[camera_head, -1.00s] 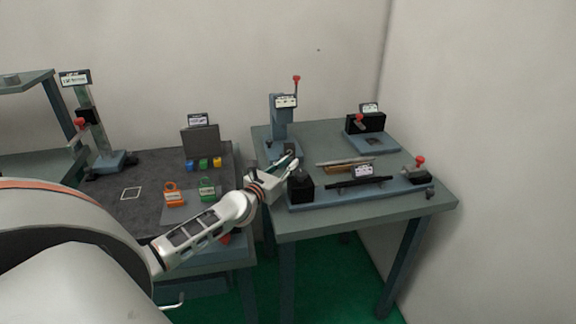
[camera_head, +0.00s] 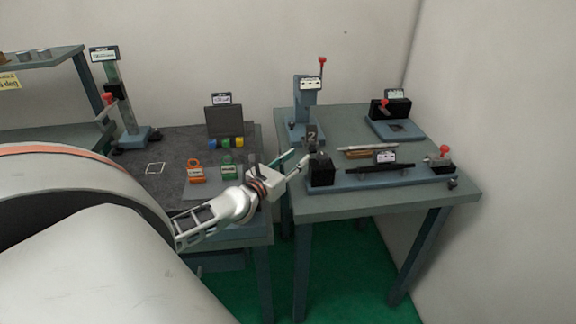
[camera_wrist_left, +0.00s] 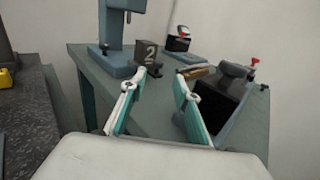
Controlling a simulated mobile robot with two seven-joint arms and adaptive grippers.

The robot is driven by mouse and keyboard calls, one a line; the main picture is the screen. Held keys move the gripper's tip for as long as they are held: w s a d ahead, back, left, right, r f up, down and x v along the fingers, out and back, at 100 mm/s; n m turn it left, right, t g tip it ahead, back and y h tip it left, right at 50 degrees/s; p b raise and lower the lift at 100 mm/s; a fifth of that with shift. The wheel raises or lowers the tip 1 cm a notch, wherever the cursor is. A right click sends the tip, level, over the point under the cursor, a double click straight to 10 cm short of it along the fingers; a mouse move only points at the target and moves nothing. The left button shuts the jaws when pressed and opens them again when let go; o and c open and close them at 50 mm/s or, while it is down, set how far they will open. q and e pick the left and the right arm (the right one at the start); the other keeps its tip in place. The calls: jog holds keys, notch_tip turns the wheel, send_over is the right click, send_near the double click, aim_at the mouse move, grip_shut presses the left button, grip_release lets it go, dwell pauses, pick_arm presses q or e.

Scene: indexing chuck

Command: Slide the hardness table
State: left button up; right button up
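A blue-grey stand (camera_head: 305,105) with a small display and a red-knobbed lever stands at the back left of the right table, likely the hardness tester. A dark block marked "2" (camera_wrist_left: 148,52) sits at the front of its base; it also shows in the head view (camera_head: 311,137). I cannot tell which part is its sliding table. My left gripper (camera_head: 301,157) is at the table's left edge, in front of the block and left of a black chuck (camera_head: 322,172). In the left wrist view its teal-padded fingers (camera_wrist_left: 160,90) are apart and empty, with the block beyond them. My right gripper is not in view.
The chuck sits on a long blue base (camera_head: 400,176) with a red-knobbed end piece (camera_head: 441,158), close beside my right-hand finger. A black device (camera_head: 391,109) stands at the back right. The left bench holds padlock-like tags (camera_head: 197,174) and a tall stand (camera_head: 124,100).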

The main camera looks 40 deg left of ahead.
pick_arm(q)
jog(key=shift+s+d, duration=0.15)
jog(key=shift+s, duration=1.9)
